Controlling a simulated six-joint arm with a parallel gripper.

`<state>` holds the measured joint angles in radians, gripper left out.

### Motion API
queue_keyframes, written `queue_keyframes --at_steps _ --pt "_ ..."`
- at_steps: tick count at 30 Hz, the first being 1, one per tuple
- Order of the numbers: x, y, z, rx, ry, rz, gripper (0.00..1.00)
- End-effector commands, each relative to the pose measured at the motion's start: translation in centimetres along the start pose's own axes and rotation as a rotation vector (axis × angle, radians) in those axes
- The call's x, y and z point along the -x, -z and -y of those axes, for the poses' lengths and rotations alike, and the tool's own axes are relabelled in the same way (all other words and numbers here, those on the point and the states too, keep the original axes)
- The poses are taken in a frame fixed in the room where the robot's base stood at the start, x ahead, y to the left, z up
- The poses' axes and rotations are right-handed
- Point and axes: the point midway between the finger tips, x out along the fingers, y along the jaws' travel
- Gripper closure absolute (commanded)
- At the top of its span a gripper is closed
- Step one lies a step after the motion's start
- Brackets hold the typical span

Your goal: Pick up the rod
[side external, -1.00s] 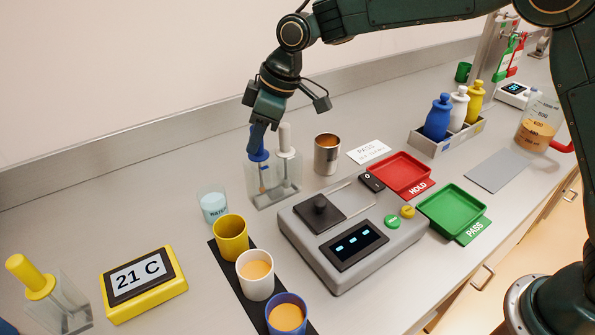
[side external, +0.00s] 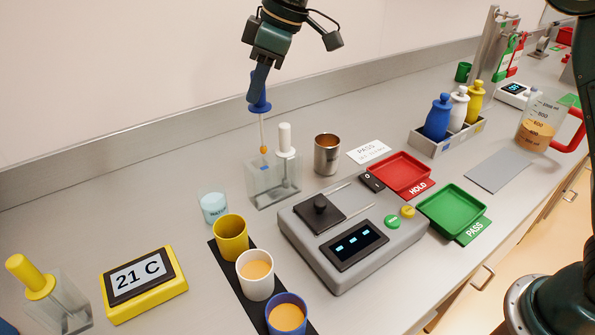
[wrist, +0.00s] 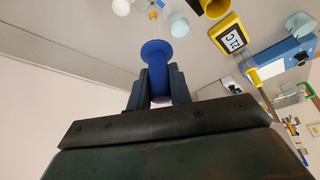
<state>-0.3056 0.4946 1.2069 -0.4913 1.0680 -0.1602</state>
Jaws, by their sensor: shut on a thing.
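The rod has a blue flanged handle (side external: 259,106) and a thin pale shaft with an orange tip (side external: 263,149). My gripper (side external: 259,88) is shut on the blue handle and holds the rod nearly upright. The blue handle also shows between my fingers in the wrist view (wrist: 157,68). The orange tip hangs above the left part of a clear holder (side external: 268,183) and appears clear of it. A second rod with a white handle (side external: 284,136) stands in the right part of that holder.
A water beaker (side external: 213,206), a metal cup (side external: 327,154) and a grey instrument (side external: 345,240) stand around the holder. Yellow (side external: 231,238), white and blue cups stand in front. A yellow 21 C display (side external: 143,275) is at left. The back wall is close behind.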

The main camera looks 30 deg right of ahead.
Motion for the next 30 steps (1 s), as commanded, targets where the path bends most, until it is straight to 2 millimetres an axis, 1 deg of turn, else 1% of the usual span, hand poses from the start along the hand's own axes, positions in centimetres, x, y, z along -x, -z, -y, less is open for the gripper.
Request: queue_keyframes --at_steps 8,11,14,24,30 --pt "0.9 -2.0 0.0 0.0 -0.001 -0.001 0.96" --pt "1.4 -3.2 0.0 -0.002 -0.001 -0.001 0.96" --pt "2.0 -4.7 0.0 -0.002 -0.001 -0.001 0.96" --pt "4.6 -10.9 0.0 -0.003 -0.002 -0.002 0.96" --pt "5.8 -13.8 0.0 -0.002 -0.002 -0.001 0.96"
